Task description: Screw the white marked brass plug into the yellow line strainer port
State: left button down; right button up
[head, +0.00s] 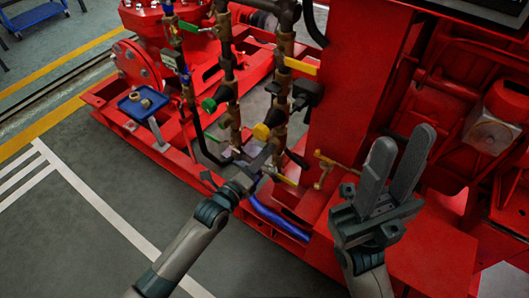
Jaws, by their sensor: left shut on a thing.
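My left gripper (266,160) is low at the brass pipework and shut on a small piece, which I take for the brass plug. That piece is mostly hidden, and I see no white mark on it. A round yellow part (262,131) on the right brass line, apparently the yellow line strainer, is just above the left fingertips. I cannot tell whether the gripper touches it or whether the port mouth is hidden. A green round part (209,105) sits on the line to its left. My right gripper (397,158) is open and empty, raised in front of the red machine.
A blue tray (129,110) with brass pieces (146,103) stands on the left of the red base. Valves with yellow (300,66) and green handles crowd the pipes. A blue hose (275,218) runs low beside the base. The grey floor at left is clear.

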pick_arm(q)
jog(key=shift+s+d+r, duration=0.1)
jog(key=shift+d+r, duration=0.25)
jog(key=c, duration=1.4)
grip_release()
jog(key=shift+s+f, duration=0.1)
jog(key=shift+f, duration=0.1)
jog(key=shift+a+f, duration=0.1)
jog(key=shift+a, duration=0.15)
jog(key=p+v, duration=0.2)
jog(key=v, duration=1.5)
jog(key=shift+p, duration=0.3)
